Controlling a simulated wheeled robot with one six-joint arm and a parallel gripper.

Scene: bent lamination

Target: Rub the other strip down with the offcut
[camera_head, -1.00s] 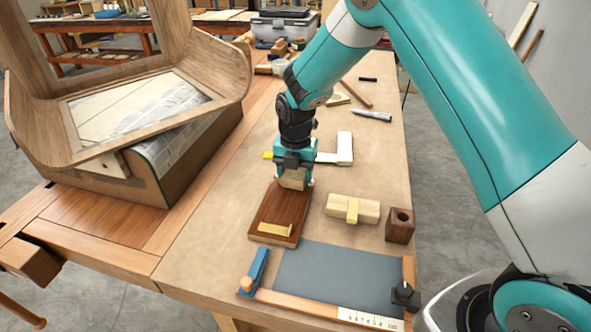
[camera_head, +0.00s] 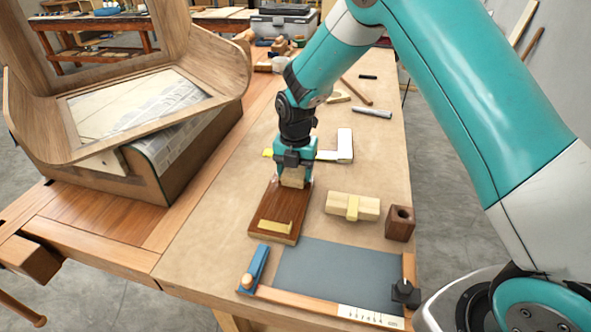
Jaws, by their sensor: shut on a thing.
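My gripper (camera_head: 293,174) is shut on a small pale wooden block, the offcut (camera_head: 292,178), at the far end of a dark brown board (camera_head: 268,207). The offcut is low over the board's far end; I cannot tell whether it touches. A short pale strip (camera_head: 275,227) lies across the near end of the board, apart from the gripper. Any strip under the offcut is hidden by the block and the fingers.
Right of the board are a pale block with a yellow band (camera_head: 352,207) and a dark block with a hole (camera_head: 400,223). A grey mat (camera_head: 338,275) lies in front, with a blue tool (camera_head: 254,268) at its left.

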